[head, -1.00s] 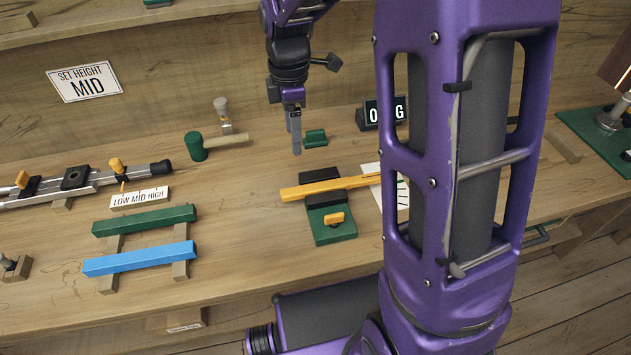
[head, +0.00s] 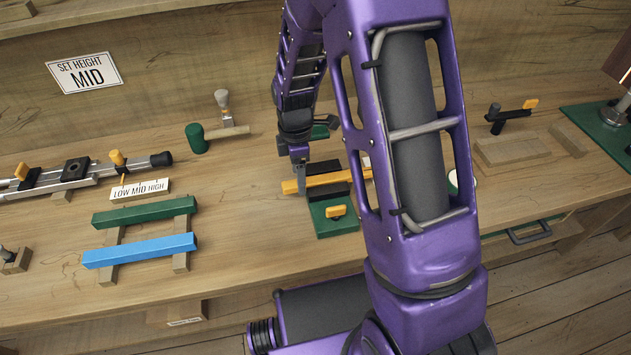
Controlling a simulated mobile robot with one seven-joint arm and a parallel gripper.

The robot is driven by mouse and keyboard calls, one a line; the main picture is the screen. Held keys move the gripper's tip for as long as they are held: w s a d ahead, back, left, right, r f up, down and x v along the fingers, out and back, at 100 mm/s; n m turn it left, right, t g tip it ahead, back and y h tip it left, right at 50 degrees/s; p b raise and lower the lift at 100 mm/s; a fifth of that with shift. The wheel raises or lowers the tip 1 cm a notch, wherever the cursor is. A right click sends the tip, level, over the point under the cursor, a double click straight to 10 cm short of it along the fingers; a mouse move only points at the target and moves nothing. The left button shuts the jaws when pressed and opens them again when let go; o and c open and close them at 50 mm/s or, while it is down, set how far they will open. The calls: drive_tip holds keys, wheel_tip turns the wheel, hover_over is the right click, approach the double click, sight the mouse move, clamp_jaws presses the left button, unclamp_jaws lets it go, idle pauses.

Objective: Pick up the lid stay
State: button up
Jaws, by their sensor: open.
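No label tells which piece is the lid stay. A yellow bar (head: 322,180) lies across a black block on a green base (head: 330,222) on the bench, in the head view. My gripper (head: 300,186) points down at the left end of this bar, its jaws open. One finger overlaps the bar in the picture; I cannot tell whether it touches or straddles it. My arm hides the bar's right end. A silver sliding rail (head: 100,175) with orange knobs lies at the left, behind a "LOW MID HIGH" strip (head: 139,190).
A green bar (head: 145,214) and a blue bar (head: 140,250) rest on wooden strips at the left. A green-headed mallet (head: 197,139) lies behind. A black piece with an orange tip (head: 512,115) stands at the right. Bare bench lies between the bars and the green base.

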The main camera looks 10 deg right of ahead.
drive_tip(key=shift+f, duration=0.95)
drive_tip(key=shift+c, duration=0.3)
clamp_jaws()
